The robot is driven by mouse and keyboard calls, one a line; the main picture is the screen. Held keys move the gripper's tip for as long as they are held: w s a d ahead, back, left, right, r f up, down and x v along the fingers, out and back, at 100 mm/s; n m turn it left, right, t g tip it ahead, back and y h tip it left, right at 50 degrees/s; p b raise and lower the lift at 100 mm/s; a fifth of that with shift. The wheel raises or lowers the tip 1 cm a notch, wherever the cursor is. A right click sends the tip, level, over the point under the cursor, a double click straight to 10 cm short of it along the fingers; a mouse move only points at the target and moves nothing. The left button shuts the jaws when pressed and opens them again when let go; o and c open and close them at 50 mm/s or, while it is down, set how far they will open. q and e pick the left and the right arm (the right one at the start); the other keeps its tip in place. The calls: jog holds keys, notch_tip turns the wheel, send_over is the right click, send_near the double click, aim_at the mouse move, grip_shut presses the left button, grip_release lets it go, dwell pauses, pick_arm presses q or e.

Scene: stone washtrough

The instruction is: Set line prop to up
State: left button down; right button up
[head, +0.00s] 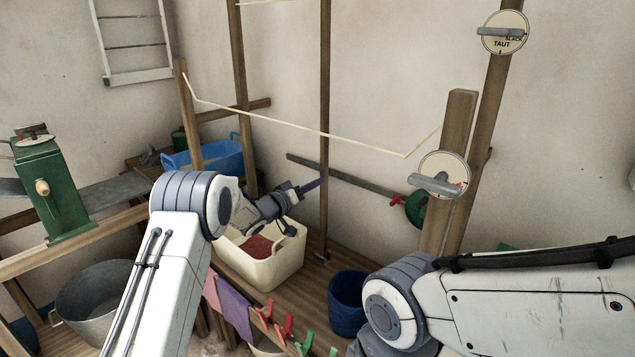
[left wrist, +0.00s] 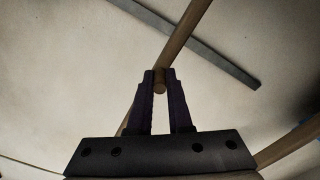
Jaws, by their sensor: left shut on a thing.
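The line prop seems to be the tall, thin wooden pole (head: 325,90). It stands almost upright, its foot at a small dark fitting on the wooden bench. My left gripper (head: 318,184) reaches the pole at about mid-height. The pole's top is out of frame in the head view. My right arm shows at the lower right, but its gripper is not in view.
A blue bucket (head: 347,302) and coloured pegs stand nearer. A grey bar (head: 350,174) is on the wall; dials (head: 442,172) are at right.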

pick_arm(q)
jog(key=shift+w+a+r, duration=0.1)
jog(key=shift+w+a, duration=0.1)
jog(key=shift+a, duration=0.15)
jog(key=c, duration=0.8)
grip_release()
jog(key=shift+c, duration=0.2)
jog(key=shift+d, duration=0.1)
jog(key=shift+s, duration=0.1)
jog(key=v, duration=1)
jog(key=shift+s+b, duration=0.15)
jog(key=shift+b, duration=0.15)
